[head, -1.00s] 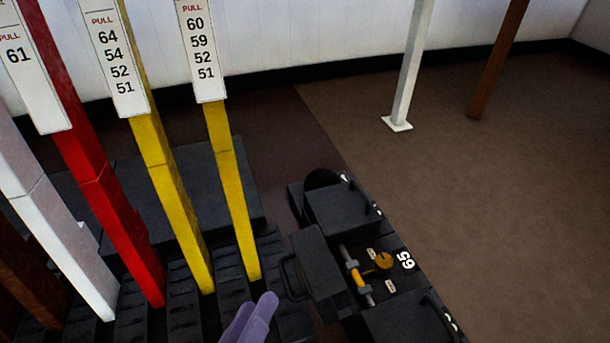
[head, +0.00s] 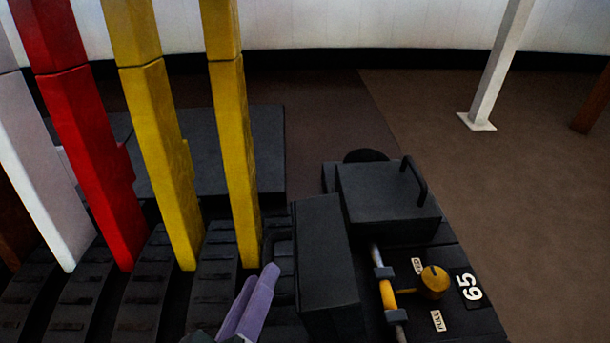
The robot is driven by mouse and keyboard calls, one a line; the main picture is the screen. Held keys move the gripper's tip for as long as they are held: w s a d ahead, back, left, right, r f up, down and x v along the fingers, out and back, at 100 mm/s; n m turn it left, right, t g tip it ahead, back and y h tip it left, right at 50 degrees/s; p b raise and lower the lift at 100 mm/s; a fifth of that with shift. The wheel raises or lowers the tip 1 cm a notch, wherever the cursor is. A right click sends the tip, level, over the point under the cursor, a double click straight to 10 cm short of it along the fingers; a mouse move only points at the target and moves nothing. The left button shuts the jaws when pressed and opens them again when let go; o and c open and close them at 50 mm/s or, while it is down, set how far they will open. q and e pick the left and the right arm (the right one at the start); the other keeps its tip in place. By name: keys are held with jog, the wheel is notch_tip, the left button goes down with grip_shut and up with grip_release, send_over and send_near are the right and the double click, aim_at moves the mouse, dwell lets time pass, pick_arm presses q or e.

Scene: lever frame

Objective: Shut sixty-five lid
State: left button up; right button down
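The lid of sixty-five (head: 325,255) is a black box-like cover. It stands tipped up and open on the left side of its compartment, which shows a brass knob (head: 434,282), a rod with an orange part (head: 388,294) and a white "65" label (head: 470,287). A dark handle (head: 270,243) shows at the lid's left side, partly hard to make out. My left gripper (head: 258,292), with purple fingers, is at the bottom, left of the lid and just below the handle. My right gripper is not in view.
A closed black lid with a handle (head: 385,195) sits just behind the open compartment. Two yellow levers (head: 235,150), a red lever (head: 90,150) and a white lever (head: 35,170) rise on the left. Open brown floor (head: 530,200) lies to the right, with a white post (head: 497,70).

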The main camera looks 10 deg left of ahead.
pick_arm(q)
jog(key=x, duration=0.2)
jog(key=b+x, duration=0.1)
jog(key=x, duration=0.1)
jog(key=shift+w+d, duration=0.2)
jog(key=shift+d, duration=0.05)
jog(key=shift+s+a, duration=0.1)
grip_shut()
dwell(1.1)
